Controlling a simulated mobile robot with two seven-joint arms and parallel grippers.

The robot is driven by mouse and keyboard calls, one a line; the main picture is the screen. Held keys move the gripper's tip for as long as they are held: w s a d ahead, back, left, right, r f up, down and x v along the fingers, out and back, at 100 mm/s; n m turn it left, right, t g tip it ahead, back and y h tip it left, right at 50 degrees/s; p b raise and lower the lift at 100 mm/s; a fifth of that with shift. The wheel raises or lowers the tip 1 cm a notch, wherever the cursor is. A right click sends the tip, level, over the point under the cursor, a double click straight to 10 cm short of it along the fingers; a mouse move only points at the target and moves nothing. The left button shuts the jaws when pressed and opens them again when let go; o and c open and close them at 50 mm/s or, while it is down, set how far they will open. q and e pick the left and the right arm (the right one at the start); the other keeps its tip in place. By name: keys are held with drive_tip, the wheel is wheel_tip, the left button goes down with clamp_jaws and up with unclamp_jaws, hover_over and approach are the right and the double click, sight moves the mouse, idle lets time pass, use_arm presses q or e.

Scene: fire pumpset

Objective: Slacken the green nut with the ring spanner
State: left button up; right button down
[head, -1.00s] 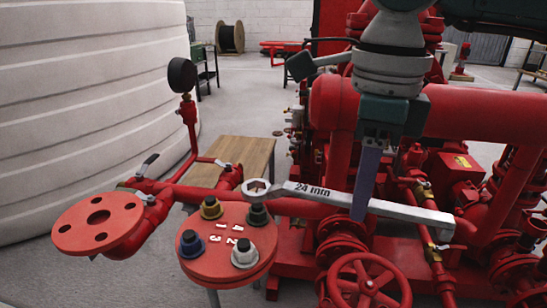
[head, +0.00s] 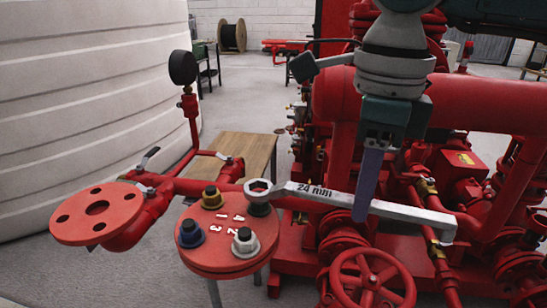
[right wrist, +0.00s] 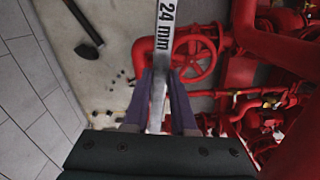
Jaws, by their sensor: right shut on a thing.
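The grey ring spanner (head: 405,211), marked 24 mm, lies nearly level over the red round flange (head: 215,267). My right gripper (head: 368,185) is shut on the spanner's handle. In the right wrist view the handle (right wrist: 165,35) runs up from between the purple fingers (right wrist: 159,105); the ring end is out of frame. My left gripper is not in view.
The flange also carries a yellow nut (head: 211,198), a blue nut (head: 191,233) and a silver nut (head: 245,243). A red handwheel (head: 367,282) and pump pipework stand close under the handle. A gauge (head: 183,67) rises at left, beside a pale tank (head: 80,110).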

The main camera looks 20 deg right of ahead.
drive_tip(key=shift+f+b, duration=0.9)
drive_tip(key=shift+f, duration=0.2)
drive_tip(key=w+d+n+b, duration=0.3)
drive_tip(key=w+n+b, duration=0.2)
drive_tip(key=w+n, duration=0.2)
drive_tip(key=shift+w+d+b, duration=0.3)
drive_tip(key=shift+d+b, duration=0.05)
idle(0.6)
drive_tip(key=shift+s, duration=0.15)
idle(0.5)
drive_tip(key=shift+s+a+p, duration=0.1)
drive_tip(key=shift+s+p, duration=0.1)
drive_tip(key=shift+p, duration=0.2)
